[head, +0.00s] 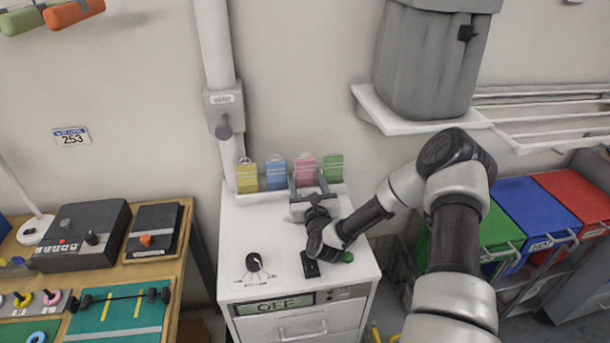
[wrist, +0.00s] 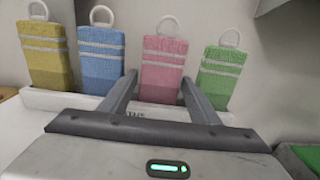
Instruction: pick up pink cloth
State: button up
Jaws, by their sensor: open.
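The pink cloth (head: 305,168) stands in a row of cloths at the back of the white cabinet, between the blue and the green one. In the wrist view the pink cloth (wrist: 162,68) has two pale stripes and a white ring on top. My gripper (head: 306,178) is open at the row, in front of the pink cloth. In the wrist view its two fingers (wrist: 156,88) show one on each side of the cloth's lower part. I cannot tell whether the fingertips reach past its front face. The cloth's bottom edge is partly hidden.
The yellow cloth (wrist: 46,55) and blue cloth (wrist: 100,60) stand to the left; the green cloth (wrist: 220,75) stands close by the right finger. A white holder (wrist: 70,101) runs along their base. A knob (head: 254,262) stands on the cabinet top.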

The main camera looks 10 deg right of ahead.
aim_at(303, 167)
jog(key=shift+w+r+p, duration=0.15)
jog(key=shift+w+p, duration=0.15)
jog(key=shift+w, duration=1.1)
jog(key=shift+w+r+p, duration=0.1)
jog(key=shift+w+p, duration=0.2)
jog(key=shift+w, duration=1.05)
jog(key=shift+c, duration=0.4)
jog(key=c, duration=0.6)
